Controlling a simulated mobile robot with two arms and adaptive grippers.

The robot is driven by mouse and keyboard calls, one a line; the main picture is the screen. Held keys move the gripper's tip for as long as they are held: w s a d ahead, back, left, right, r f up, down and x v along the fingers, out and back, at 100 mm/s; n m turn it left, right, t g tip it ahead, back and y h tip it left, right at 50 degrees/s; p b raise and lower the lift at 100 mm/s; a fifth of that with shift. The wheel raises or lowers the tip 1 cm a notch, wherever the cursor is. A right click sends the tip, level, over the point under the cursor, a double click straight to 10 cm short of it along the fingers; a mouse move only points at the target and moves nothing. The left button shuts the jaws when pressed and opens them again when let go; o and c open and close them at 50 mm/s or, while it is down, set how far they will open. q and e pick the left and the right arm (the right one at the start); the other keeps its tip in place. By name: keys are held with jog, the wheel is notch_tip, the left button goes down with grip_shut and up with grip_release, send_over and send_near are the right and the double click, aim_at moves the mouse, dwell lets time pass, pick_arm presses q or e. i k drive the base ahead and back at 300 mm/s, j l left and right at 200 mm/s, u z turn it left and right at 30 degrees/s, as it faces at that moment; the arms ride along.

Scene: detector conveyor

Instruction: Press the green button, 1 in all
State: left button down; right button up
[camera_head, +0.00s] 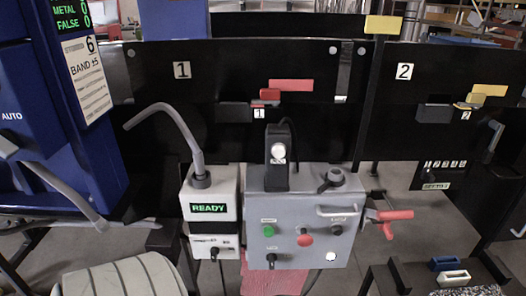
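The green button (268,229) is a small round button on the upper left of the front of a grey control box (318,262), in the middle of the head view. Nothing covers it or touches it. A larger red button (305,240) is to its right, a black switch (271,258) is below it, and a small white round part (331,256) is at the lower right. Neither of my grippers shows in the head view.
A white unit (210,230) with a READY display and bent grey stalk stands left of the box. A black device (278,160) sits on top. Red-handled parts (392,215) jut out right. A blue machine (50,120) stands left; black panels stand behind.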

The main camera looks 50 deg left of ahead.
aim_at(268, 231)
jog(key=j+u, duration=0.1)
jog(key=u, duration=1.15)
